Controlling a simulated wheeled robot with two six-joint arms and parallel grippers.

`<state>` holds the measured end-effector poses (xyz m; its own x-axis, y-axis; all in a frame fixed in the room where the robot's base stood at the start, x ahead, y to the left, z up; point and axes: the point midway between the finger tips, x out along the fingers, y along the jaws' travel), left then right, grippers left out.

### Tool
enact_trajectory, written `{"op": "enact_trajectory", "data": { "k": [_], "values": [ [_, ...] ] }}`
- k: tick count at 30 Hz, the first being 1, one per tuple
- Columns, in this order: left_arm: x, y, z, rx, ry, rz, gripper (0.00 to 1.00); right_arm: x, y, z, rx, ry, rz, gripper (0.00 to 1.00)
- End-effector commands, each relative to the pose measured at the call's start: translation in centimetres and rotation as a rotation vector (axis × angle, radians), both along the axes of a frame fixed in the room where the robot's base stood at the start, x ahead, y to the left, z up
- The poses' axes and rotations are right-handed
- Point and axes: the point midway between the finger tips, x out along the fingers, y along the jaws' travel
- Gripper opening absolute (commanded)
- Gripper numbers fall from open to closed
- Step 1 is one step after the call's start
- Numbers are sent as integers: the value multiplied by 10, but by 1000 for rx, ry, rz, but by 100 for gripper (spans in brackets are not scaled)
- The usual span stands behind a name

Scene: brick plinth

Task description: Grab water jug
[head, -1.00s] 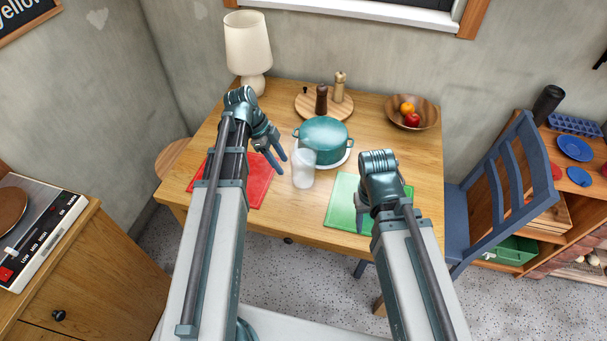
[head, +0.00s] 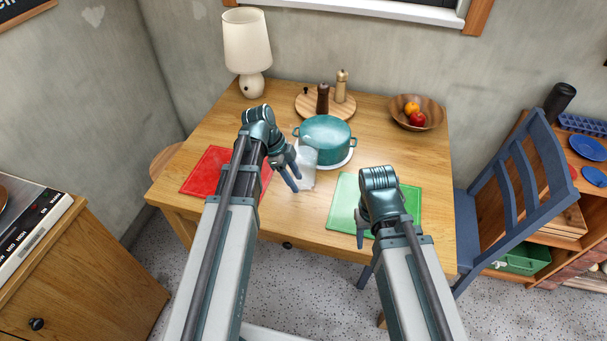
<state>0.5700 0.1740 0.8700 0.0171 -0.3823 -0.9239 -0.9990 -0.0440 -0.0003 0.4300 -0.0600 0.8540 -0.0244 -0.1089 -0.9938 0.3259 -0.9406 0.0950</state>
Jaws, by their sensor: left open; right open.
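The water jug (head: 307,172) is a frosted, whitish translucent vessel on the wooden table, in front of the teal pot. My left gripper (head: 294,175) is open at the jug's left side and covers part of it; I cannot tell whether they touch. My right gripper (head: 364,236) is open and empty, pointing down over the front part of the green mat (head: 405,192), to the right of the jug.
The teal pot (head: 325,140) stands on a white plate right behind the jug. A red mat (head: 207,172) lies left. A lamp (head: 247,50), a round board with two mills (head: 310,104) and a fruit bowl (head: 432,117) are at the back. A blue chair (head: 515,185) stands right.

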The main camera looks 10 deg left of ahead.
Motion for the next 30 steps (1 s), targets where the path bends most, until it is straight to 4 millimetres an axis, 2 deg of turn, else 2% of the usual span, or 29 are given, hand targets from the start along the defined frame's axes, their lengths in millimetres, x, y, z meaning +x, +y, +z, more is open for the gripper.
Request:
{"op": "enact_trajectory", "data": {
  "k": [1,4,13,14,22,30],
  "values": [
    [0,-5,-13,0,0,-2,50,0,0,-13,0,0,0,50],
    [0,-9,-23,0,0,-2,50,0,0,-23,0,0,0,50],
    [0,-12,-25,0,0,0,50,0,0,-25,0,0,0,50],
    [0,-12,-25,0,0,0,48,0,0,-25,0,0,0,50],
    [0,-11,-25,0,0,0,0,0,0,-25,0,0,0,50],
    [0,-11,-25,0,0,0,0,0,0,-25,0,0,0,50]
  ]
}}
